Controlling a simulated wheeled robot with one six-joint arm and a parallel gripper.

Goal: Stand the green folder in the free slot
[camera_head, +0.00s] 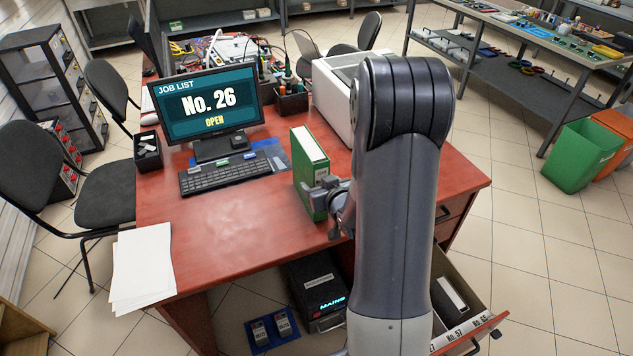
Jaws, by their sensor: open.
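The green folder (311,168) stands upright on the red desk, right of the keyboard, with its pale page edge up. My gripper (322,192) is open at the folder's near end. Its grey fingers overlap that end in the picture; whether they touch it I cannot tell. My arm hides part of the gripper and the desk behind it. An open drawer (471,337) at the lower right has front labels including No. 57 and No. 65. A dark folder with a white label (453,294) is in it. My arm hides the drawer's left part, and I cannot tell which slot is free.
The red desk (225,240) has clear room left of the folder. A white machine (340,95) stands behind the folder. White papers (142,266) lie at the left edge.

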